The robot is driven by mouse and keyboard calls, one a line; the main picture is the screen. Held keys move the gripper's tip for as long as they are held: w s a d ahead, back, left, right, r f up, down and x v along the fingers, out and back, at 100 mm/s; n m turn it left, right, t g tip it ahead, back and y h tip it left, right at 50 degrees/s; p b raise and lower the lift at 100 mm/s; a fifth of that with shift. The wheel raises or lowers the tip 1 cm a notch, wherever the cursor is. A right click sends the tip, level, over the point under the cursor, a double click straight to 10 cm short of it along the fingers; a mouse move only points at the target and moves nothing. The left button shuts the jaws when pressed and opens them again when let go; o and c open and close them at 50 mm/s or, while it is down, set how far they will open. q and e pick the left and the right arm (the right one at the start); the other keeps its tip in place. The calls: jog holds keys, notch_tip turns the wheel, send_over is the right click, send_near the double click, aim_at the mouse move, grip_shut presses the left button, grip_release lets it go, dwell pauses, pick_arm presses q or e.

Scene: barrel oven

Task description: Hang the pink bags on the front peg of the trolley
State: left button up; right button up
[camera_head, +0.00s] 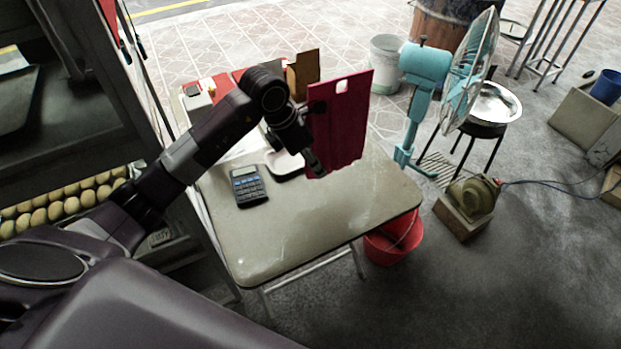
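The pink bags (343,128) show as one flat, deep-pink upright sheet with a handle hole near the top. They are above the table's back part, and I cannot tell how many there are. My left gripper (315,140) is at their left edge, with dark finger parts against them. It appears shut on that edge; the exact grip is partly hidden. Nothing else visibly supports the bags. The trolley (70,122) stands at the left, with several round, pale items on its shelf. I cannot make out its front peg. My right gripper is out of view.
The table (310,225) carries a calculator (248,186), a pale dish (284,163) and boxes at its back (303,70). A turquoise fan (427,68) stands to the right. A red bucket (392,240) is below the table's right edge. The table's front is clear.

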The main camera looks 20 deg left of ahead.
pick_arm(q)
notch_tip(320, 180, down, 4)
jog(key=shift+w+r, duration=0.1)
jog(key=shift+f, duration=0.85)
notch_tip(320, 180, down, 4)
jog(key=shift+r+p, duration=0.1)
jog(key=shift+p, duration=0.35)
jog(key=o, duration=1.2)
jog(key=shift+o, duration=0.2)
jog(key=shift+r, duration=0.1)
jog(key=b+v, duration=0.1)
jog(key=v, duration=1.1)
jog(key=shift+s, duration=0.2)
